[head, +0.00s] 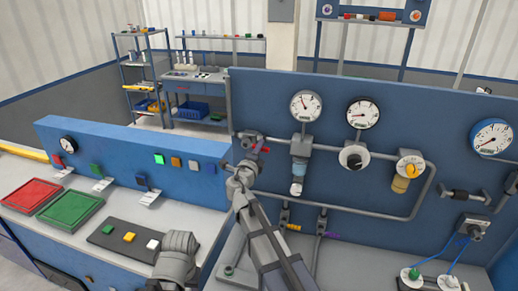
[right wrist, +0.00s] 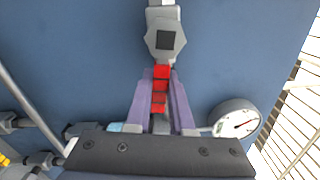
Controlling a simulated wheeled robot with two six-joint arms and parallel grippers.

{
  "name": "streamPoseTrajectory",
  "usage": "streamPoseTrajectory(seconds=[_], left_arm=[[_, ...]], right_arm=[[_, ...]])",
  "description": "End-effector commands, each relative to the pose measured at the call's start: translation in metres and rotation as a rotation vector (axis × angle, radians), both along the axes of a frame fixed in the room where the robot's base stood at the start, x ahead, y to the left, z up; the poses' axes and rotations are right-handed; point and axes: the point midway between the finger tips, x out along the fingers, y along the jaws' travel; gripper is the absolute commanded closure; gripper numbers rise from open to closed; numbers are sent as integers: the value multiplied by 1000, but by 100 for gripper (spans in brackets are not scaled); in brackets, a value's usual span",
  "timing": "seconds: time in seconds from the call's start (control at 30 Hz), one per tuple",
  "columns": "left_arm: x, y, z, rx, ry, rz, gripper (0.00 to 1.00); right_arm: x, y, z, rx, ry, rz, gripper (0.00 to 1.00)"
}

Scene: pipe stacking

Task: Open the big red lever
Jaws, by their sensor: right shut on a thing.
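The big red lever (right wrist: 161,90) runs down from a grey valve body (right wrist: 165,40) on the blue panel in the right wrist view. My right gripper (right wrist: 161,76) has one finger on each side of the lever and is shut on it. In the head view, the red lever (head: 262,149) shows only as a small red bit beside my right gripper (head: 250,150), at the left end of the pipe panel. My gripper and arm hide most of the lever and valve there.
The blue pipe panel (head: 330,82) carries round gauges (head: 306,106), grey pipes and a yellow-knobbed valve (head: 410,168). At left, a bench holds a red tray (head: 30,195), a green tray (head: 70,206) and a dark mat (head: 108,238) with small blocks. Shelves stand behind.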

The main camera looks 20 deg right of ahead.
Motion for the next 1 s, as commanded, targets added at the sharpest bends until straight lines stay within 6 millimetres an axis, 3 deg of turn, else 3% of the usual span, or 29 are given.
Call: streamPoseTrajectory(seconds=[0.67, 0.7, 0.93, 1.0], left_arm=[[0, 0, 2, 0, 0, 0, 50], [0, 0, 2, 0, 0, 0, 50], [0, 0, 2, 0, 0, 0, 50], [0, 0, 2, 0, 0, 0, 50]], right_arm=[[0, 0, 3, -39, 24, 2, 100], [0, 0, 3, -39, 24, 2, 75], [0, 0, 2, -39, 24, 1, 50], [0, 0, 2, -39, 24, 0, 50]])
